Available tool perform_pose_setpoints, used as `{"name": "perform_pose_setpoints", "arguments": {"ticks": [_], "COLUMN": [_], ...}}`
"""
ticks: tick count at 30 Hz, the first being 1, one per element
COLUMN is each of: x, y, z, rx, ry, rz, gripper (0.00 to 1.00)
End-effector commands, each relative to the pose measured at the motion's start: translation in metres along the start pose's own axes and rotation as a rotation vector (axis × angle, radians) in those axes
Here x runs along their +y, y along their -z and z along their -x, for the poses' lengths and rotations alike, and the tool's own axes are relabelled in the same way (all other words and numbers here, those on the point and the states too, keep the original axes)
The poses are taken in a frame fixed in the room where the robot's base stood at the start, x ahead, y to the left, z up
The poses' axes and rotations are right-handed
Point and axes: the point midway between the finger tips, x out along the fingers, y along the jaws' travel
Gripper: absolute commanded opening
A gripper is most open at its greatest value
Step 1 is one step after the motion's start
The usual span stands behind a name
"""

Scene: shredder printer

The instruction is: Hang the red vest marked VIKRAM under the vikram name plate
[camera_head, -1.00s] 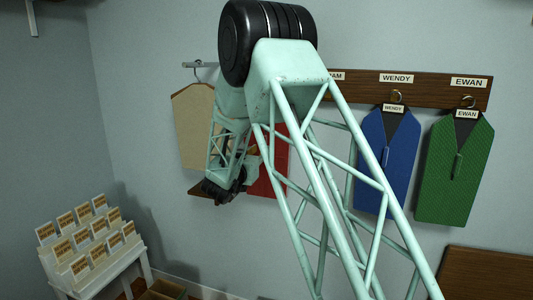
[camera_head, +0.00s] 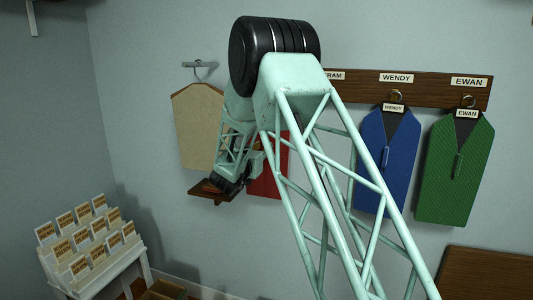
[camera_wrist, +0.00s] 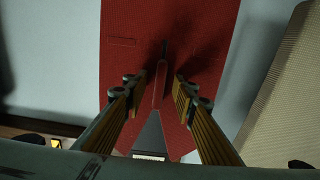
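The red vest (camera_head: 268,178) shows in the head view behind my arm, which hides its upper part and how it hangs. In the wrist view the red vest (camera_wrist: 200,40) fills the middle, with a dark grey collar wedge and a pale tag (camera_wrist: 150,156) low in the picture; its lettering is unreadable. A raised red grip (camera_wrist: 160,88) stands out from the vest. My gripper (camera_wrist: 162,85) is open, its fingers on either side of this grip with gaps. In the head view my gripper is small and partly hidden. A plate (camera_head: 335,75) ending in RAM shows beside my arm.
A blue WENDY vest (camera_head: 387,160) and green EWAN vest (camera_head: 455,170) hang from the wooden rail (camera_head: 435,92). A white card stand (camera_head: 95,255) is lower left.

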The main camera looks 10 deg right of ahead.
Motion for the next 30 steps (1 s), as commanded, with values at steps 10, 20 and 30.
{"name": "perform_pose_setpoints", "arguments": {"ticks": [10, 20, 30], "x": [0.0, 0.0, 0.0], "y": [0.0, 0.0, 0.0009], "z": [0.0002, 0.0003, 0.0002], "rx": [0.0, 0.0, 0.001], "ry": [0.0, 0.0, 0.0], "rz": [0.0, 0.0, -0.001], "gripper": [0.25, 0.04, 0.0]}}
